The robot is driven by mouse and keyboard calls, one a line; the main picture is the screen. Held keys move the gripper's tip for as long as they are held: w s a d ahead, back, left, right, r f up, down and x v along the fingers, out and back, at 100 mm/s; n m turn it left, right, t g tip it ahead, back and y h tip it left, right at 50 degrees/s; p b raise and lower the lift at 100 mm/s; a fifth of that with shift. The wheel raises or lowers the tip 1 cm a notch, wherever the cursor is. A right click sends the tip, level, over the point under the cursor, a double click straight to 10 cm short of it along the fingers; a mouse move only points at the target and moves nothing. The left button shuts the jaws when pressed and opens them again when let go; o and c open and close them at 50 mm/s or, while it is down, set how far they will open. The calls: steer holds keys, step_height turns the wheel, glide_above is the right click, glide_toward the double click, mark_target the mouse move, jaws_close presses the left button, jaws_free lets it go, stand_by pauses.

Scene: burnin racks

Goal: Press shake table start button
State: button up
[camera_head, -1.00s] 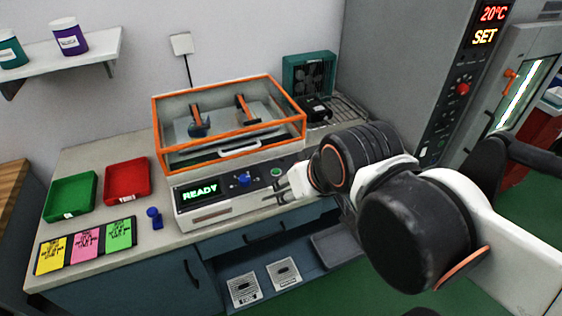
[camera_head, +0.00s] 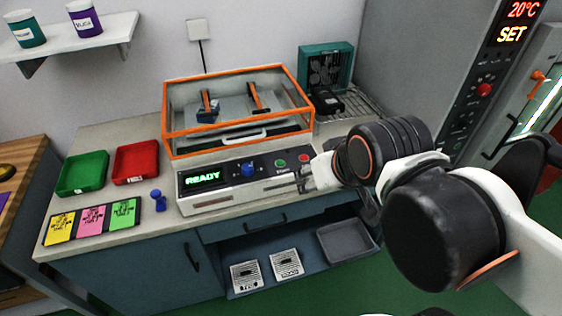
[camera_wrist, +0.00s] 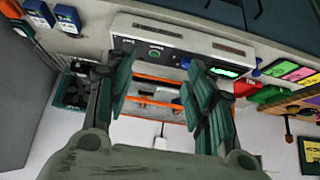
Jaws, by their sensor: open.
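The shake table (camera_head: 215,197) stands on the bench with a clear orange-framed cover (camera_head: 240,108). Its front panel has a green-lit READY display (camera_head: 201,178), a blue knob (camera_head: 248,169), a green start button (camera_head: 280,163) and a red button (camera_head: 304,158). My gripper (camera_head: 303,180) is in front of the panel's right end, just below the red button; contact cannot be told. In the wrist view the open, empty jaws (camera_wrist: 163,92) frame the orange cover, and the green button (camera_wrist: 155,54) shows on the panel beyond them.
Green (camera_head: 83,173) and red (camera_head: 136,162) trays, coloured cards (camera_head: 91,222) and a small blue item (camera_head: 157,201) lie left on the bench. A teal fan unit (camera_head: 325,68) stands behind. A tall grey cabinet (camera_head: 405,70) bounds the right. An open shelf (camera_head: 300,262) lies below.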

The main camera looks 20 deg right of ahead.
jaws_close()
stand_by(1.2)
